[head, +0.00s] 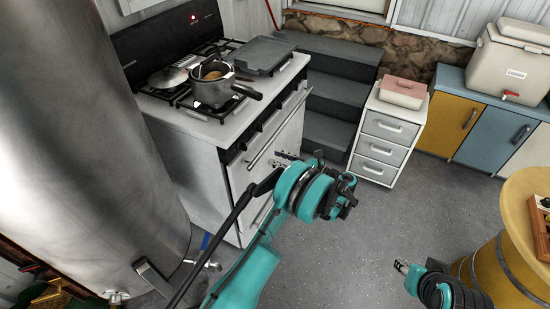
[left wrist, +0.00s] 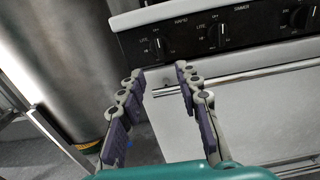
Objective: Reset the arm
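My left arm (head: 248,268) reaches in from the bottom of the head view. Its gripper (head: 338,190) is in front of the stove, above the grey floor. In the left wrist view my left gripper (left wrist: 159,72) has its two fingers apart with nothing between them. They point toward the stove's front panel and knobs. My right gripper (head: 402,266) shows only in part at the lower right of the head view, beside the yellow barrel. Whether it is open or shut does not show clearly.
A white stove (head: 205,150) carries a dark pot (head: 212,92). A large metal tank (head: 85,140) fills the left. Dark steps (head: 325,130), a small drawer cabinet (head: 385,145) and a yellow barrel (head: 490,275) stand around. The floor (head: 385,225) between them is clear.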

